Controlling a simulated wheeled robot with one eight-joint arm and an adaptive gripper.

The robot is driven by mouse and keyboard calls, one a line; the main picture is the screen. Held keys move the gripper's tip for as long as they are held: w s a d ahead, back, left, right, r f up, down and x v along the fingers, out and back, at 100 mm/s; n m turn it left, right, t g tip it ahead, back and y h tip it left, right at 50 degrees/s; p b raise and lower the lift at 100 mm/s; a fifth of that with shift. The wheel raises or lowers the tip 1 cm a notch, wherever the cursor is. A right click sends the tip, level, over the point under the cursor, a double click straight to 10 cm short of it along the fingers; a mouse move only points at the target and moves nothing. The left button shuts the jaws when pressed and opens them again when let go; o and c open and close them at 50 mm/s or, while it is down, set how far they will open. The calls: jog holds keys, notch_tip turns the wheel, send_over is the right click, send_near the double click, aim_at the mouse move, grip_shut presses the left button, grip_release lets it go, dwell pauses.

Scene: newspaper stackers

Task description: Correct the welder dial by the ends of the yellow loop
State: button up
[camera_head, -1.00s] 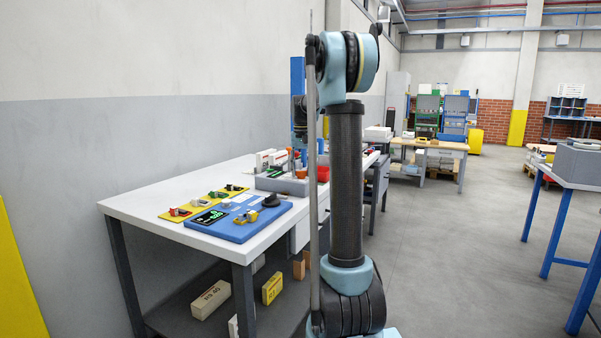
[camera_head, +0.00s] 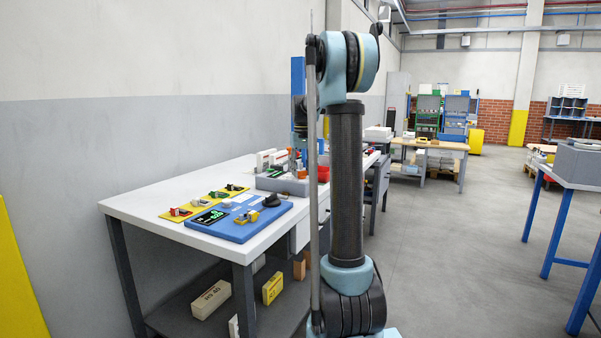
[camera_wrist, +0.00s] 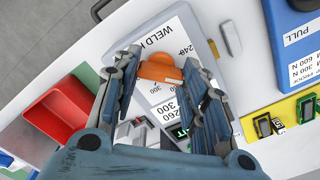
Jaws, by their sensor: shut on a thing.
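A grey welder box (camera_wrist: 180,22) marked "WELD" carries a white face with printed values. An orange dial knob (camera_wrist: 160,72) on it lies between the fingertips of my gripper (camera_wrist: 163,75) in the wrist view. My gripper is shut on the knob. Its fingers and palm cover part of the scale, so I cannot read the setting. In the head view my arm hides most of my gripper. A blue tester board (camera_head: 238,232) with a lit green display (camera_head: 211,217) lies at the table's front. A small yellow piece (camera_head: 252,215), perhaps the yellow loop, is on it.
A yellow mat (camera_head: 186,210) with several small clips lies left of the blue board. Boxes, including a yellow one (camera_head: 272,287), sit on the lower shelf.

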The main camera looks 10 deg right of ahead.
jog(key=o, duration=1.1)
jog(key=shift+c, duration=0.2)
notch_tip(320, 180, up, 12)
jog(key=shift+f, duration=0.1)
